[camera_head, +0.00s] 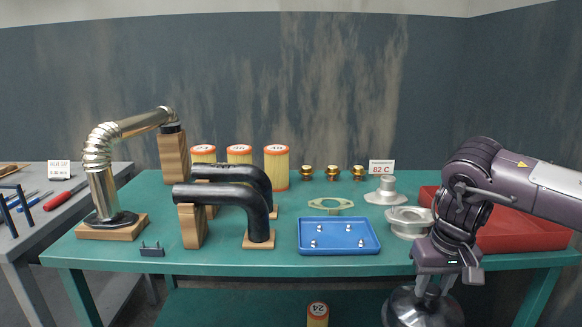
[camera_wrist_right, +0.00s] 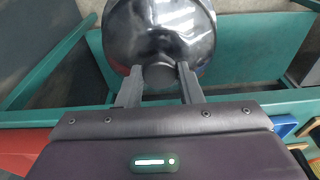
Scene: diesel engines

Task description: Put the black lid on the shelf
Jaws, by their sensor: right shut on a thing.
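The black lid (camera_head: 420,310) is a glossy dark dome low in front of the table's front edge, partly cut off by the bottom of the head view. My right gripper (camera_head: 431,287) points down from above and is shut on the lid's knob. In the right wrist view the lid (camera_wrist_right: 160,30) is beyond the fingers, with its round knob between the fingertips (camera_wrist_right: 158,82). The green lower shelf (camera_head: 240,305) runs under the table, left of the lid; the wrist view shows a bare green surface (camera_wrist_right: 250,50) beside the lid. My left gripper is not in view.
The green tabletop (camera_head: 285,265) has its front edge behind the lid. On it are a blue tray (camera_head: 340,245), a red tray (camera_head: 520,235), metal housings and black pipes (camera_head: 225,195). An orange-and-yellow filter (camera_head: 317,314) stands on the lower shelf; bare shelf lies left of it.

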